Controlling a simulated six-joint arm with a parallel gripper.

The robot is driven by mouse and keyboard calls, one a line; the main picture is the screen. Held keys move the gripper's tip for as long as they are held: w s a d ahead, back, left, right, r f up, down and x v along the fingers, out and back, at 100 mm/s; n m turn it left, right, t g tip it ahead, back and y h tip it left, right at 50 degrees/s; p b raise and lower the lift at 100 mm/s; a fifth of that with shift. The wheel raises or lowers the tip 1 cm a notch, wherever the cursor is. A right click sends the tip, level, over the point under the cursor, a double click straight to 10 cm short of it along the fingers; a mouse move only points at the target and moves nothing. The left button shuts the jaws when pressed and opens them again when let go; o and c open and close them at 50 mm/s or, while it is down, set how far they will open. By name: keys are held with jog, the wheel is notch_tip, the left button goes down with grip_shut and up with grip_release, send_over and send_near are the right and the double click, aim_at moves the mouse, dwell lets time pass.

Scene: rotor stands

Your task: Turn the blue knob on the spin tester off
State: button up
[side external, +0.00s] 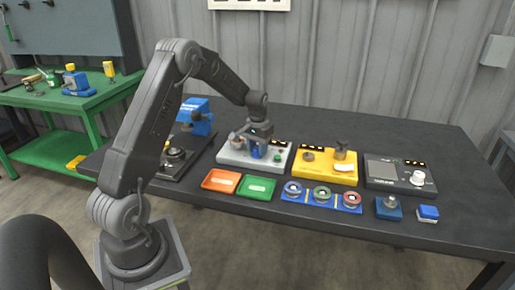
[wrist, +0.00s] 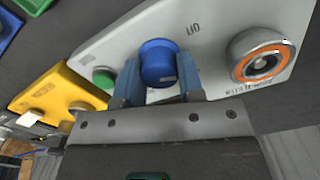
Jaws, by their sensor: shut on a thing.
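The spin tester (side external: 236,154) is a light grey box on the dark table, below my gripper in the side view. Its light grey top (wrist: 204,25) fills much of the wrist view. The blue knob (wrist: 158,62) stands on that top, between my fingers. My gripper (wrist: 158,83) is shut on the blue knob, one blue-grey finger on each side. In the side view my gripper (side external: 259,150) reaches down onto the tester and hides most of the knob. A green button (wrist: 104,78) and a round socket with an orange ring (wrist: 263,60) flank the knob.
A yellow box (side external: 326,165) stands right of the tester, and a dark grey device with a white knob (side external: 400,174) beyond it. Orange (side external: 221,181) and green (side external: 257,187) trays and a blue strip with several rings (side external: 321,197) lie in front. The table's right end is clear.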

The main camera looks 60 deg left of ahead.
aim_at(257, 147)
jog(key=n, duration=0.6)
jog(key=shift+n, duration=0.3)
dwell(0.5)
jog(key=o, duration=0.9)
notch_tip(257, 147, up, 14)
jog(key=shift+f, duration=0.1)
